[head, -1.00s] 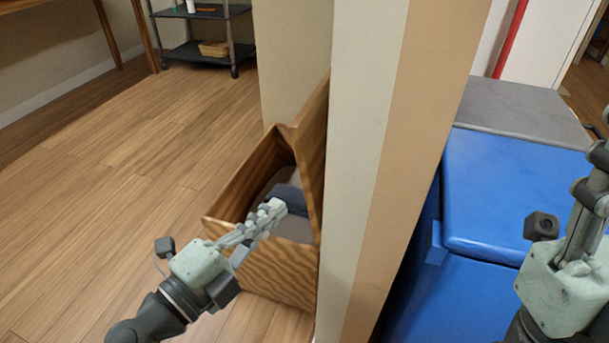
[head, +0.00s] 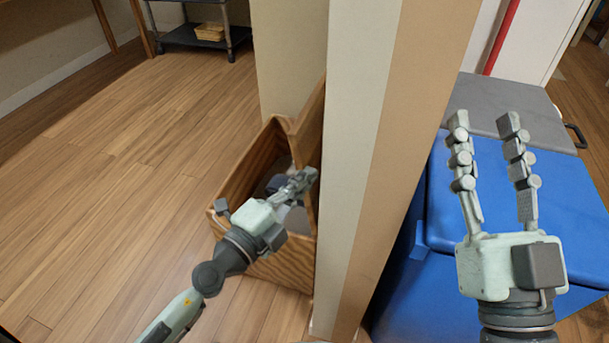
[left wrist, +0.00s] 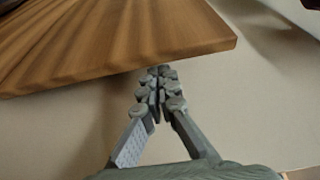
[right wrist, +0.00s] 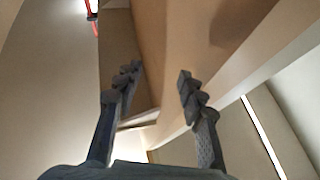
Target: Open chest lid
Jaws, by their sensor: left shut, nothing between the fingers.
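The wooden chest (head: 285,268) stands on the floor beside the pillar, with its top open and dark items inside. Its lid (head: 311,122) stands raised, near upright, at the right side of the chest, partly hidden by the pillar. My left gripper (head: 303,180) is shut and empty over the chest opening, with its fingertips close to the inner face of the lid. In the left wrist view, the shut fingertips (left wrist: 160,78) are at the edge of a wooden panel (left wrist: 110,40); contact is unclear. My right gripper (head: 484,120) is open and empty above the blue bin.
The pillar (head: 365,170) stands between my two grippers. A blue bin (head: 400,265) with a grey top section (head: 510,115) is on the right. A dark shelf cart (head: 195,35) with a basket (head: 210,31) stands at the back. The wood floor at left is clear.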

